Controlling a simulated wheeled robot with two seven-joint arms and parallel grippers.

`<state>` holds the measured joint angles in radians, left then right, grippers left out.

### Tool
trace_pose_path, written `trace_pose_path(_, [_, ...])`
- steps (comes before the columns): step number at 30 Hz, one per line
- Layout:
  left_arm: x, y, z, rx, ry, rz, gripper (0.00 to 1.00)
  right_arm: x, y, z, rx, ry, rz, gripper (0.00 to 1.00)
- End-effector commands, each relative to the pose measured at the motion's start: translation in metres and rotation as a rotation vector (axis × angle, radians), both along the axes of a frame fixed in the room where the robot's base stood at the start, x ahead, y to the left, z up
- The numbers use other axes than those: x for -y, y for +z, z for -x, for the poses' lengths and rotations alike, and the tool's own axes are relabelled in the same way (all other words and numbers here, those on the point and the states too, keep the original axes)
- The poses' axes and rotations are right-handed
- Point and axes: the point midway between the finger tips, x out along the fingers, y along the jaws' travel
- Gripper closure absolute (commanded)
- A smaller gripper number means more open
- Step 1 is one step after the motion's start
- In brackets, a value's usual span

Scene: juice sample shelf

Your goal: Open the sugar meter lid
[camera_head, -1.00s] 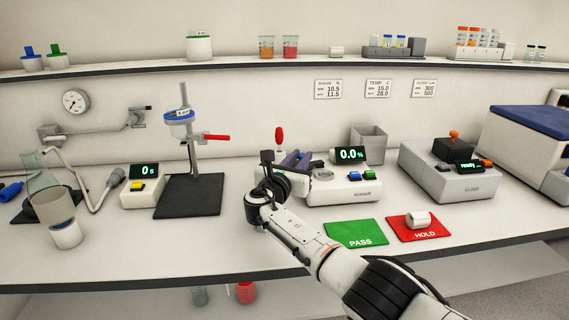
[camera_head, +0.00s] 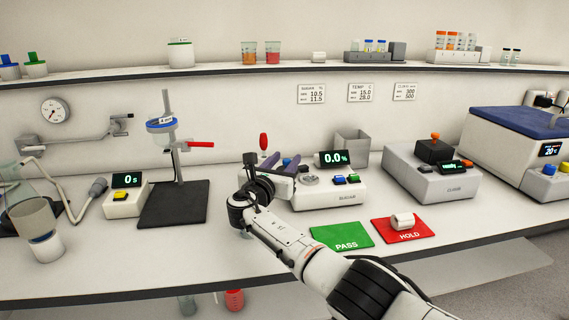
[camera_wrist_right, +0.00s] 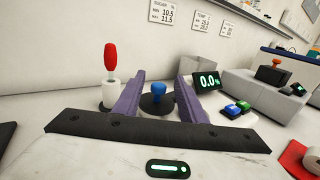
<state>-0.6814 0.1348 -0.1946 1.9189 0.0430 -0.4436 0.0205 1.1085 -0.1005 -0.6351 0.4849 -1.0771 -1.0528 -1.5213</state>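The sugar meter (camera_head: 338,199) is a white box with a 0.0% display (camera_head: 334,158). It stands mid-bench, and its display also shows in the right wrist view (camera_wrist_right: 207,82). My right gripper (camera_head: 273,163) is at the meter's left end and hides part of it. In the right wrist view its two purple fingers (camera_wrist_right: 160,88) are apart. A blue knob on a dark round disc (camera_wrist_right: 157,101) shows between them, with no visible contact. I cannot tell whether this disc is the lid, or how the lid stands. My left gripper is not in view.
A red-handled tool (camera_head: 263,143) stands upright behind the gripper. A grey open bin (camera_head: 351,147) is behind the meter. A second grey device (camera_head: 432,180) stands to the right. A green PASS mat (camera_head: 342,236) and red HOLD mat (camera_head: 390,235) lie in front.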

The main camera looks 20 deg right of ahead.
Motion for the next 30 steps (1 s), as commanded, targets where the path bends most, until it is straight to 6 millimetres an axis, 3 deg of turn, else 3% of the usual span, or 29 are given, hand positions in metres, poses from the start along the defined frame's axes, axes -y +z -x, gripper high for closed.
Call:
trace_pose_path(9, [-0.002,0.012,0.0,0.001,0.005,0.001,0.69,0.0,0.062,0.0,0.005,0.0,-0.003,0.63])
trace_pose_path(15, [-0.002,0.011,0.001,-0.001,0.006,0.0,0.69,0.0,0.087,0.0,0.003,-0.001,-0.001,0.63])
trace_pose_path(30, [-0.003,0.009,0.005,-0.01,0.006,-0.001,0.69,0.0,0.093,0.0,0.001,-0.001,-0.001,0.63])
